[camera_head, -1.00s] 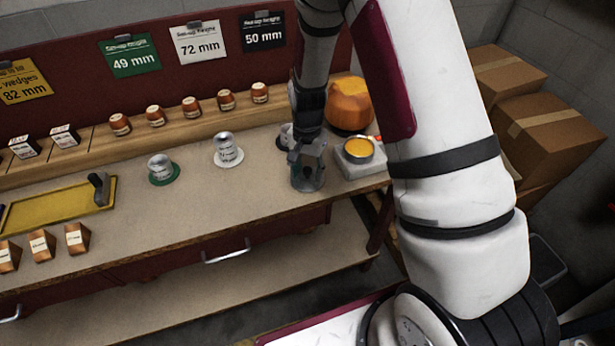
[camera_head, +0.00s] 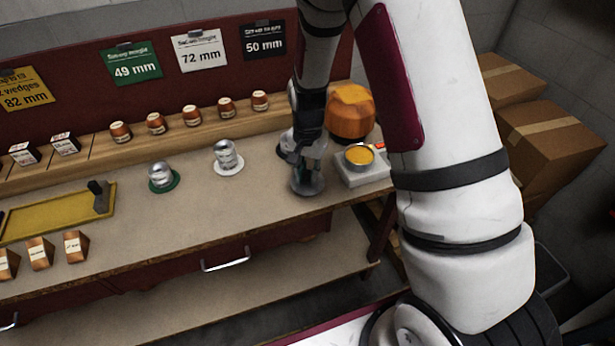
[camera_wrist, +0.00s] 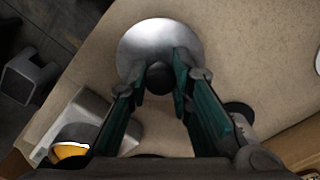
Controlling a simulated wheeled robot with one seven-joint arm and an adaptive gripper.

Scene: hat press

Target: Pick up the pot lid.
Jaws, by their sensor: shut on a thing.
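The pot lid (camera_wrist: 150,38) is a round silvery disc with a dark round knob (camera_wrist: 159,78), seen from above in the wrist view. It also shows in the head view (camera_head: 308,187), low at the bench top near its front edge, partly hidden by my gripper. My gripper (camera_wrist: 172,80) points down at it, with its two green-sided fingers shut on the knob from both sides. In the head view my gripper (camera_head: 306,172) is just above the lid. I cannot tell whether the lid touches the bench.
A grey block with an orange-filled dish (camera_head: 359,155) stands close on the right, with an orange pumpkin-like pot (camera_head: 350,112) behind. Silver domes on green (camera_head: 162,177) and white (camera_head: 228,158) bases stand to the left. Bench between is clear.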

